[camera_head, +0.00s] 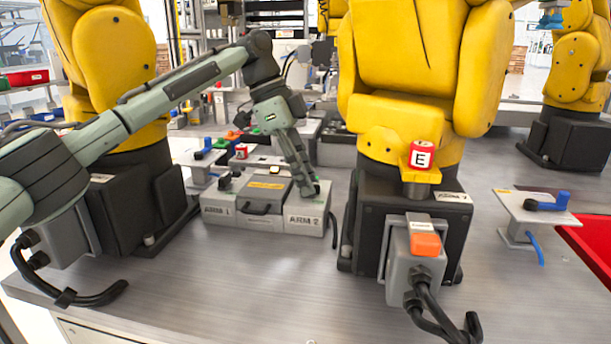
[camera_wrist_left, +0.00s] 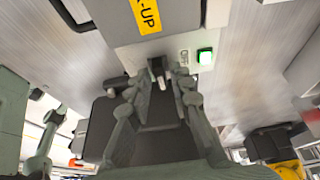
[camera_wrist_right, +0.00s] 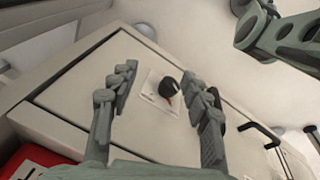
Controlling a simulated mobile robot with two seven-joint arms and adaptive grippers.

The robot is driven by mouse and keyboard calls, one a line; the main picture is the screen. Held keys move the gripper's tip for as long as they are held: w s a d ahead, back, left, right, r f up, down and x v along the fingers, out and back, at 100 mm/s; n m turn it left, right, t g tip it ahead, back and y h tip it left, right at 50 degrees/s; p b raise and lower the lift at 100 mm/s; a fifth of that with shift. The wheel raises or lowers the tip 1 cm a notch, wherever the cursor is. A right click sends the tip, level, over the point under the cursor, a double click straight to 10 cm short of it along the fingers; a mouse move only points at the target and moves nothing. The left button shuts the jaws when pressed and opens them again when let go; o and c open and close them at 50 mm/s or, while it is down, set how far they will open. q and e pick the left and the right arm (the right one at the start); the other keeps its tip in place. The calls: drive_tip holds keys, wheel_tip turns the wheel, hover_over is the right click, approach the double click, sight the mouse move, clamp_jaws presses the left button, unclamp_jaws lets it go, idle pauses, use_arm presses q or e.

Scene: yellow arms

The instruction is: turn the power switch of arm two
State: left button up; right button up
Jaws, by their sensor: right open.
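A grey control box has a left part marked ARM 1 (camera_head: 218,212) and a right part marked ARM 2 (camera_head: 304,219). My left gripper (camera_head: 311,190) points down at the top of the ARM 2 part. In the left wrist view, a small black switch (camera_wrist_left: 156,69) with a pale tip sits between the left fingertips; contact cannot be told. A lit green button (camera_wrist_left: 205,56) is to its right. My right gripper (camera_wrist_right: 160,88) is open and empty, seen only in its wrist view. A black knob with a red mark (camera_wrist_right: 168,88), on a white plate, lies between its fingers.
Yellow robot arms on black bases stand on both sides of the box. A grey connector box with an orange block (camera_head: 425,245) is at front right. A red tray (camera_head: 590,245) is at the right edge.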

use_arm(q)
clamp_jaws()
drive_tip(key=n+t, duration=0.1)
drive_tip(key=n, duration=0.2)
drive_tip(key=shift+s+n+t, duration=0.1)
drive_tip(key=shift+n+t, duration=0.2)
drive_tip(key=shift+n, duration=0.1)
drive_tip(key=n+t, duration=0.1)
drive_tip(key=n, duration=0.3)
drive_tip(key=shift+s+n+t, duration=0.1)
drive_tip(key=shift+n+t, duration=0.2)
drive_tip(key=shift+t, duration=0.1)
drive_tip(key=n, duration=0.2)
drive_tip(key=n+t+y, duration=0.1)
drive_tip(key=n, duration=0.1)
drive_tip(key=shift+s+d+r+n+y, duration=0.1)
drive_tip(key=shift+d+n+y, duration=0.05)
drive_tip(key=shift+n+y, duration=0.15)
drive_tip(key=n+y, duration=0.1)
drive_tip(key=n, duration=0.1)
drive_tip(key=n+t, duration=0.1)
drive_tip(key=n, duration=0.1)
drive_tip(key=shift+n+y, duration=0.4)
drive_tip(key=shift+o, duration=2)
unclamp_jaws()
